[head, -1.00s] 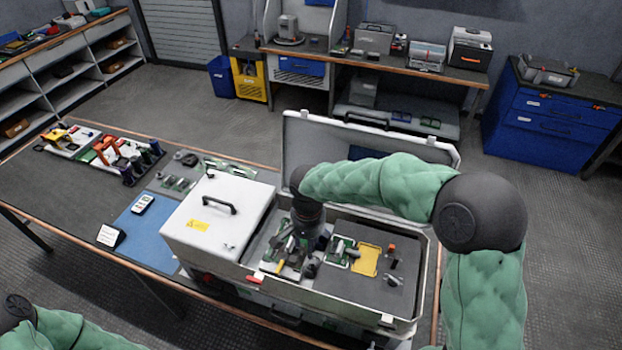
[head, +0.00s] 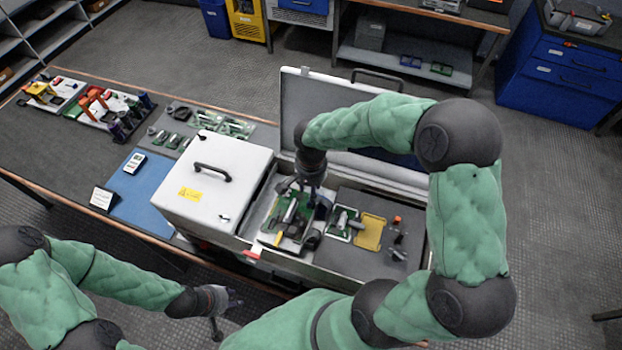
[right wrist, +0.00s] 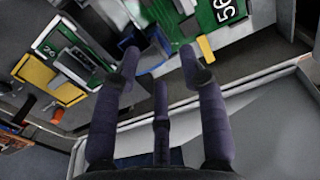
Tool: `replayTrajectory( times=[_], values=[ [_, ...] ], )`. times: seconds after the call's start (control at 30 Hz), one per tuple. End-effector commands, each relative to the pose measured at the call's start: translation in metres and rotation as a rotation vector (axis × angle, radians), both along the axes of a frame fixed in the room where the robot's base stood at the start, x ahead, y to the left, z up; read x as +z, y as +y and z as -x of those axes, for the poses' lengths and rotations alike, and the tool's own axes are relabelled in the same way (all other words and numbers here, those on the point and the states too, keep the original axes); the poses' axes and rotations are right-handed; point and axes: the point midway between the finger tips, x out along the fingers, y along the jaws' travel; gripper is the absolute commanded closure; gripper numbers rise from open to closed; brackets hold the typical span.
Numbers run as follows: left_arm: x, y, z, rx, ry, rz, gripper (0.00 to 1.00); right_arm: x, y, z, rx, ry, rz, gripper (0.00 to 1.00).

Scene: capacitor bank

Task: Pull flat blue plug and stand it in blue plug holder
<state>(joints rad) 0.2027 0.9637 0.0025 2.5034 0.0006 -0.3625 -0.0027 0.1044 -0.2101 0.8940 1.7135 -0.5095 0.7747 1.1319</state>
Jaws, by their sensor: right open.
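My right gripper (head: 312,185) points down over the green board (head: 290,215) in the open grey case. In the right wrist view its fingers (right wrist: 160,62) are apart, over a green and metal area with a small blue edge (right wrist: 158,68) near the tips. I cannot tell whether that edge is the flat blue plug. Dark blue upright pieces (head: 122,128) stand at the right end of the coloured rack on the left bench; they look like the blue plug holder. My left gripper (head: 222,305) is empty in front of the bench, its fingers spread.
A white box with a handle (head: 212,185) stands left of the case opening. The raised lid (head: 310,95) is behind my right arm. A yellow plate (head: 370,232) and small parts lie in the case's right side. A blue mat (head: 150,195) lies on the bench.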

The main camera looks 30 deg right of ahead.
Motion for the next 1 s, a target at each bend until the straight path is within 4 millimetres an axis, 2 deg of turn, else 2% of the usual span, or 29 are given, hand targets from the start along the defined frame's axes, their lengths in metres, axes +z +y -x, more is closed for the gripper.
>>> replayTrajectory(
  times=[0.1, 0.23, 0.67, 0.77, 0.8, 0.83, 1.0],
  values=[
    [-0.001, 0.000, 0.000, 0.000, 0.000, 0.000, 0.64, -0.017, 0.000, 0.000, 0.000, 0.001, 0.000, 0.58],
    [-0.002, 0.000, 0.000, 0.000, 0.000, 0.000, 0.64, -0.030, 0.000, 0.000, 0.000, 0.001, -0.001, 0.58],
    [-0.002, 0.000, 0.000, 0.000, 0.000, 0.000, 0.64, -0.037, 0.000, 0.000, 0.000, -0.001, -0.001, 0.58],
    [-0.002, 0.000, 0.000, 0.000, 0.000, 0.000, 0.64, -0.037, 0.000, 0.000, 0.000, -0.001, -0.001, 0.83],
    [-0.002, 0.000, 0.000, 0.000, 0.000, 0.000, 0.64, -0.037, 0.000, 0.000, 0.000, -0.001, -0.001, 0.95],
    [-0.002, 0.000, 0.000, 0.000, 0.000, 0.000, 0.64, -0.037, 0.000, 0.000, 0.000, -0.002, -0.001, 1.00],
    [-0.002, 0.000, 0.000, 0.000, 0.000, 0.000, 0.64, -0.037, 0.000, -0.001, 0.000, -0.002, -0.001, 1.00]
  ],
)
